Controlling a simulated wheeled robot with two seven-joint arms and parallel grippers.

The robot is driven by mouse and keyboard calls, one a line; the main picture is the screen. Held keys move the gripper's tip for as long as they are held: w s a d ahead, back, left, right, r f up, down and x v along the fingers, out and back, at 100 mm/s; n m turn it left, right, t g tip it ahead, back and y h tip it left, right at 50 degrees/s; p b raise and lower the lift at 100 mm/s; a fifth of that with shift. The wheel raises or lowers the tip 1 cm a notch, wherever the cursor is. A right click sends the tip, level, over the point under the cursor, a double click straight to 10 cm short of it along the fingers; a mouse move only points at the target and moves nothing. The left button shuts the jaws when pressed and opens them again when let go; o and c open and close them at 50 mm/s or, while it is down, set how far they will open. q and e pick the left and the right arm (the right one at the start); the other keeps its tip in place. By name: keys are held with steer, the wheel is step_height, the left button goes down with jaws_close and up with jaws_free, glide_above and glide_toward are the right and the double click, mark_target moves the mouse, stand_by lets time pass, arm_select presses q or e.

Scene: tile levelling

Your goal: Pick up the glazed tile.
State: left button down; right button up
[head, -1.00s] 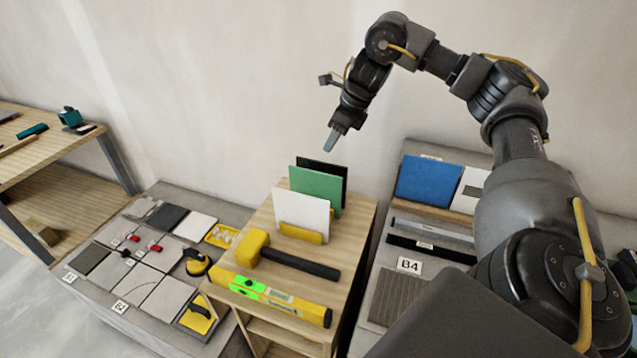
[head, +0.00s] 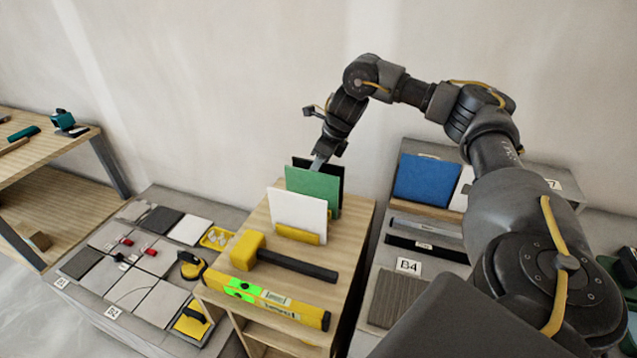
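Three upright tiles stand in a yellow rack (head: 297,234) on the wooden stand: a white tile (head: 298,213) in front, a green tile (head: 313,188) behind it and a black tile (head: 337,172) at the back. I cannot tell for sure which is the glazed one; the green one looks smooth. My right gripper (head: 318,163) points down at the top edge of the green tile, in front of the black one. Its fingertips overlap that edge in the picture, and I cannot tell whether they touch it or how far apart they are. My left gripper is out of view.
A yellow mallet (head: 247,250) and a yellow-green spirit level (head: 268,298) lie on the wooden stand (head: 346,243). At left, a low platform holds laid tiles, suction cups and a float. At right, a blue tile (head: 428,180) stands on another platform. A workbench is at far left.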

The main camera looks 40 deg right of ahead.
steer(key=shift+f, duration=0.25)
stand_by(0.6)
jaws_close()
